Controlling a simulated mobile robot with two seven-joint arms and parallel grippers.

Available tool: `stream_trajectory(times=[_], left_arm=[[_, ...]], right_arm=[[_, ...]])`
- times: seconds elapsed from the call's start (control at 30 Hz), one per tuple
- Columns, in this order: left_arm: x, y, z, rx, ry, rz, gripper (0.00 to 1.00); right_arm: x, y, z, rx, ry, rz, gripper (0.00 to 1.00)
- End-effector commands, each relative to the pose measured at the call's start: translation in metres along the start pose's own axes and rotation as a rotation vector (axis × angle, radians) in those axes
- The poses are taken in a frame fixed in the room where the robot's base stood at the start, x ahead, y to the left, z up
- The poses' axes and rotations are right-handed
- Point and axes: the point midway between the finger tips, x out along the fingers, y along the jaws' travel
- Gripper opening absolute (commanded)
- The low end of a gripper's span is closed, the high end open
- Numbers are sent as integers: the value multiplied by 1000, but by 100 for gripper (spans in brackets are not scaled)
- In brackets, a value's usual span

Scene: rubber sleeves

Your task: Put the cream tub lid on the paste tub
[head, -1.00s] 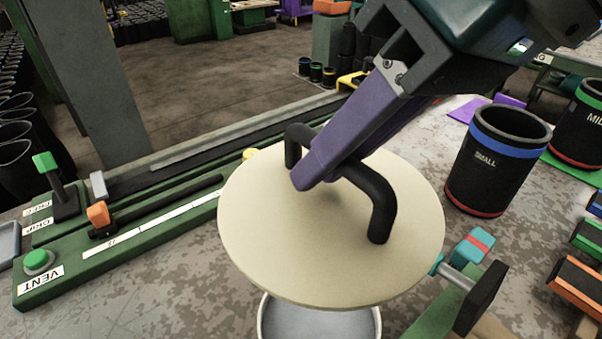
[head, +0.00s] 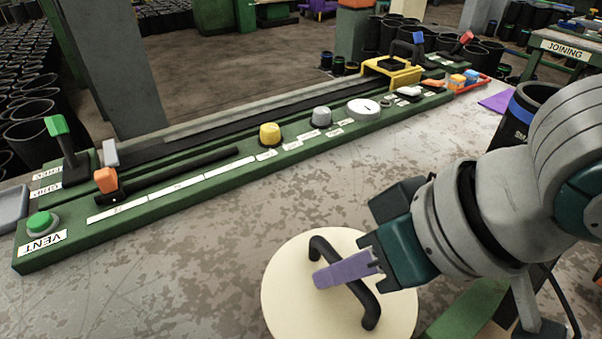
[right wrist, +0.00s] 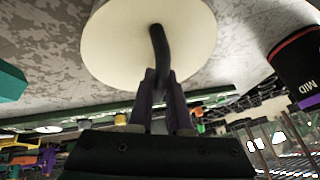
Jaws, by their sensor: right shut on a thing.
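The cream tub lid (head: 292,300) is a round cream disc with a black arched handle (head: 368,308), low in the middle of the head view. My right gripper (head: 332,274) has its purple fingers shut on the handle. In the right wrist view, the fingers (right wrist: 157,84) pinch the handle (right wrist: 158,46), with the lid (right wrist: 112,48) beyond it. The paste tub is not visible now; the lid and the picture's edge may hide it. I cannot tell whether the lid touches anything below. My left gripper is not in view.
A green control bench rail (head: 180,210) with knobs, a lever and a VENT button (head: 40,224) runs along the back. A black sleeve with a blue band (head: 520,108) stands at right, partly behind my arm. The mottled tabletop (head: 190,280) left of the lid is clear.

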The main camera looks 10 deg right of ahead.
Motion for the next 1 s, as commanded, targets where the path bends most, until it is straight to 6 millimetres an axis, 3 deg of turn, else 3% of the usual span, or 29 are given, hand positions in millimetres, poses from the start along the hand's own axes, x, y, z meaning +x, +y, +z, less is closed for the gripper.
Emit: stream_trajectory(times=[0.1,0.5,0.53,0.77,1.0], left_arm=[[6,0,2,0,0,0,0],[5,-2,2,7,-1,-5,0],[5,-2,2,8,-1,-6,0],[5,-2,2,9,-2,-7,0],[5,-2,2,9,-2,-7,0]], right_arm=[[13,3,7,0,0,-1,0],[17,4,9,-1,1,-1,0],[17,4,9,-1,1,-1,18],[16,4,9,-1,1,-1,43],[16,5,9,-1,0,0,46]])
